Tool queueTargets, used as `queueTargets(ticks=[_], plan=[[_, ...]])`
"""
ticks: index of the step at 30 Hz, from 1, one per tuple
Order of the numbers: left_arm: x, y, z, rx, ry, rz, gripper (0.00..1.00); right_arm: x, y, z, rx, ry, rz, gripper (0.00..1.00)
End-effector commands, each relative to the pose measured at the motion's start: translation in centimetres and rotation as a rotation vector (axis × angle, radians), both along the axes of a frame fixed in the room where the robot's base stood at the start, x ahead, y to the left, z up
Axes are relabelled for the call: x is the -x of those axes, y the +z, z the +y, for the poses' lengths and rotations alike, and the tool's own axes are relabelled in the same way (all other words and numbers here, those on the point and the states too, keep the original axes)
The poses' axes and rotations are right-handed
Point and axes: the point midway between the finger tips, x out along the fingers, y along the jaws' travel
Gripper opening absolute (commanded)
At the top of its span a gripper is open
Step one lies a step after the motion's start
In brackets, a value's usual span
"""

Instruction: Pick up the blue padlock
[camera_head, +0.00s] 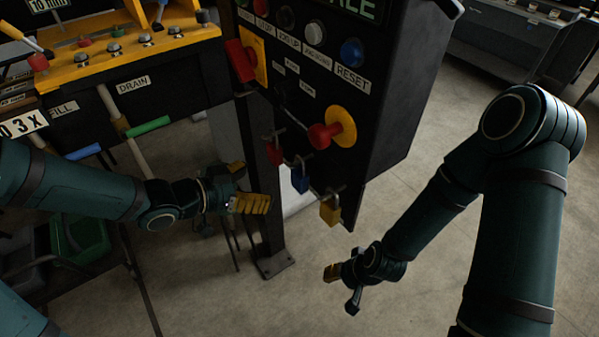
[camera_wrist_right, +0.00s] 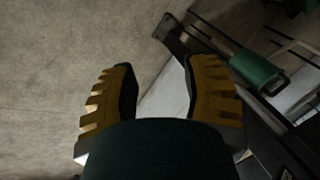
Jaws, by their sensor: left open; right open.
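The blue padlock (camera_head: 299,180) hangs from the lower edge of the black control panel in the head view. A red padlock (camera_head: 274,152) hangs to its left and a yellow padlock (camera_head: 330,212) to its lower right. My left gripper (camera_head: 258,190) is open, to the left of the blue padlock and apart from it in the picture. My right gripper (camera_head: 338,285) is low over the floor, below the yellow padlock. In the right wrist view its two ribbed yellow fingers (camera_wrist_right: 155,95) are spread with nothing between them. The blue padlock cannot be made out there.
The black control panel (camera_head: 395,110) stands on a dark post with a base plate (camera_head: 273,264). A red emergency knob (camera_head: 324,135) sticks out above the padlocks. A yellow-topped bench (camera_head: 150,38) with valves is at upper left. Floor at the lower middle is clear.

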Motion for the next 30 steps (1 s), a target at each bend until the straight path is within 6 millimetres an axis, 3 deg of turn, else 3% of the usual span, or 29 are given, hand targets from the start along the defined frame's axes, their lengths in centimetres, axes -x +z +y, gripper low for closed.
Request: queueTargets(ticks=[9,30], plan=[[-3.1,-2.7,-4.5,0.003,-0.003,0.002,0.83,0.7,-3.2,0.2,-0.002,0.013,0.018,0.47],[-6.7,-5.4,-9.5,0.002,0.001,0.004,0.83,1.6,-5.7,0.3,-0.007,0.029,0.038,0.47]])
